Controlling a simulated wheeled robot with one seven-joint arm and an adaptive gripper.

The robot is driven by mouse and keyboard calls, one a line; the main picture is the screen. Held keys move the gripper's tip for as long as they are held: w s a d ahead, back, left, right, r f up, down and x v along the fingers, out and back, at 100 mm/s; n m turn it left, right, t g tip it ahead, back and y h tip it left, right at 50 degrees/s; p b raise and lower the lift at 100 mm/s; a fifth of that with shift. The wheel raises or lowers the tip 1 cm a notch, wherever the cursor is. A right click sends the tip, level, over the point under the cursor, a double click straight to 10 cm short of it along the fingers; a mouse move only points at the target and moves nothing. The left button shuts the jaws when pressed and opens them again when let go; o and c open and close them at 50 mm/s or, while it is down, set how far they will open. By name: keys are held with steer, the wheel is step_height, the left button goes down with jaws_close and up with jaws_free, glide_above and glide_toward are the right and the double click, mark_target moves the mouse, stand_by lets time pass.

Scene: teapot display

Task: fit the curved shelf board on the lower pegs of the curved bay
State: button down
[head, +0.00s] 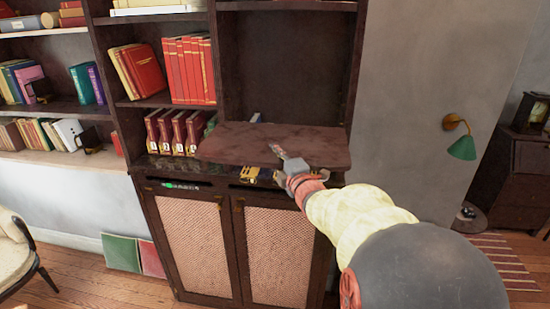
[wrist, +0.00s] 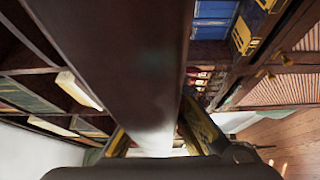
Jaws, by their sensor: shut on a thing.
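The shelf board (head: 270,142) is a flat, dark reddish-brown board. In the head view it lies roughly level above the cabinet's counter, in front of the right-hand bay (head: 285,65), and overhangs to the left before the books. My gripper (head: 292,167) is shut on the board's near edge, right of its middle. In the wrist view the board (wrist: 120,60) runs up the middle between the two fingers of my gripper (wrist: 158,135). The bay above the board looks empty, with a dark back. I cannot make out the lower pegs; the board covers the bay's lower part.
Red books (head: 188,70) fill the bay left of the open one, with red-brown volumes (head: 178,132) below, close to the board's left end. A brass-coloured object (head: 250,173) and a green pen-like object (head: 180,185) lie on the counter's front. A green wall lamp (head: 462,147) hangs right.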

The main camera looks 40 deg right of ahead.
mark_target(281, 134)
steer(key=shift+w+d+r+b, duration=0.15)
steer(key=shift+w+d+b, duration=0.15)
steer(key=shift+w+d, duration=0.6)
steer(key=shift+w+d+r+b, duration=0.15)
steer(key=shift+w+d+b, duration=0.1)
steer(key=shift+w+d, duration=0.6)
steer(key=shift+s+d, duration=0.1)
steer(key=shift+d, duration=0.05)
steer(key=shift+b, duration=1.45)
stand_by(0.7)
steer(key=shift+w+d, duration=1.15)
steer(key=shift+d, duration=0.25)
steer(key=shift+w+d, duration=1.15)
steer(key=shift+d, duration=0.2)
stand_by(1.2)
